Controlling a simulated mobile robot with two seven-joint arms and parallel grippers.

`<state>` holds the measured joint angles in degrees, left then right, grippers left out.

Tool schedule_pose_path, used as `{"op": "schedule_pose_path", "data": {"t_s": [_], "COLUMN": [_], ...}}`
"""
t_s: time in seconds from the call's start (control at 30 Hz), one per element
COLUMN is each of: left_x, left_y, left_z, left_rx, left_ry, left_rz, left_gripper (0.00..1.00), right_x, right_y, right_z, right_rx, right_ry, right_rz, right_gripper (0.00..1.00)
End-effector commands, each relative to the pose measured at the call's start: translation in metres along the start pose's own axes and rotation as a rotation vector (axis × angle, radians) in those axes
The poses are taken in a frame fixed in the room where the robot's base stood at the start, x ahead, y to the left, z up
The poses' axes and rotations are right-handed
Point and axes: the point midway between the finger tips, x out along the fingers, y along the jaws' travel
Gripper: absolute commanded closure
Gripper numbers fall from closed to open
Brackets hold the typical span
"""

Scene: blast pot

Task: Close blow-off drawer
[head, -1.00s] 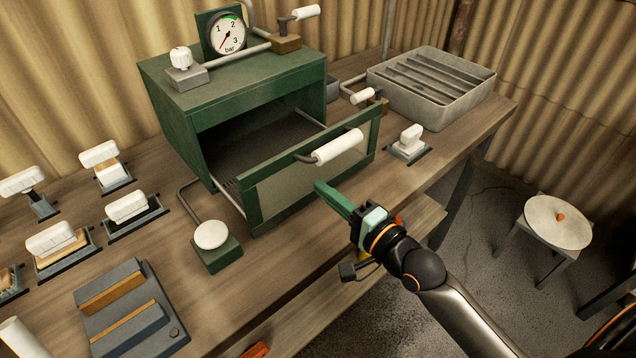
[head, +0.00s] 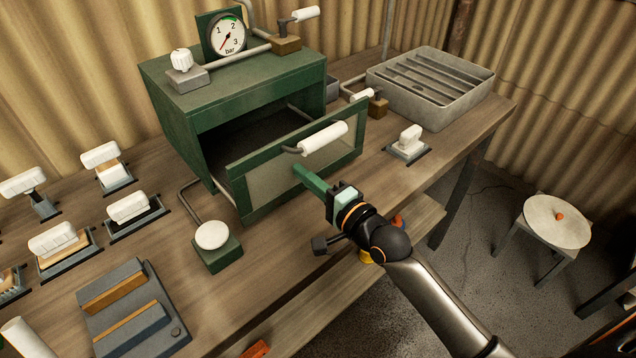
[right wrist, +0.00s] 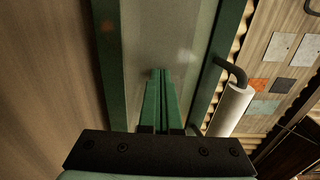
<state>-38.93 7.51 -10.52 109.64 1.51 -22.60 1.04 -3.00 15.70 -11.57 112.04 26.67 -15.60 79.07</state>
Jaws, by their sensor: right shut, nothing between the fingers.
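The blow-off drawer (head: 262,192) has a green-framed front with a pale panel and a white bar handle (head: 323,138). It stands partly out of the green cabinet (head: 240,92), and the dark inside shows behind it. My right gripper (head: 299,171) is shut and empty, with its green fingertips at the front panel below the handle; they look to be touching it. In the right wrist view the shut fingers (right wrist: 160,100) point at the pale panel, with the white handle (right wrist: 230,108) to their right. My left gripper is not in view.
A pressure gauge (head: 228,36) and valves stand on the cabinet. A white round button on a green box (head: 217,250) sits left of the drawer. A grey slotted tray (head: 432,85) is at the back right. Several white-handled tools line the left bench. A stool (head: 556,222) stands at right.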

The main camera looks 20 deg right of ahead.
Motion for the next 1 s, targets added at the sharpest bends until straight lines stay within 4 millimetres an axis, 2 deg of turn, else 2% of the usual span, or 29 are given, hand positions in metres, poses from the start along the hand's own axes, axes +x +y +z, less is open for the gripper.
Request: {"op": "schedule_pose_path", "data": {"t_s": [0.1, 0.3, 0.5, 0.6, 1.0], "left_x": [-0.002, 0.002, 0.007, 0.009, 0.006], "left_y": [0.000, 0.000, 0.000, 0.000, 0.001], "left_z": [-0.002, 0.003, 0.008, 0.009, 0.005], "left_rx": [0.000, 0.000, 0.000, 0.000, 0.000], "left_ry": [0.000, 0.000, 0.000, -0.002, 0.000], "left_rz": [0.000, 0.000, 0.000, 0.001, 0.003], "left_gripper": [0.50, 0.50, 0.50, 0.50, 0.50], "right_x": [0.033, 0.081, 0.114, 0.123, 0.120], "right_y": [-0.003, -0.001, 0.000, 0.000, -0.001], "right_z": [0.000, 0.001, 0.001, 0.000, 0.001], "right_rx": [0.002, 0.001, 0.000, -0.001, 0.000], "right_ry": [0.000, -0.001, -0.001, -0.001, 0.000], "right_rz": [-0.006, -0.005, -0.003, -0.002, 0.000], "right_gripper": [1.00, 1.00, 1.00, 1.00, 1.00]}}
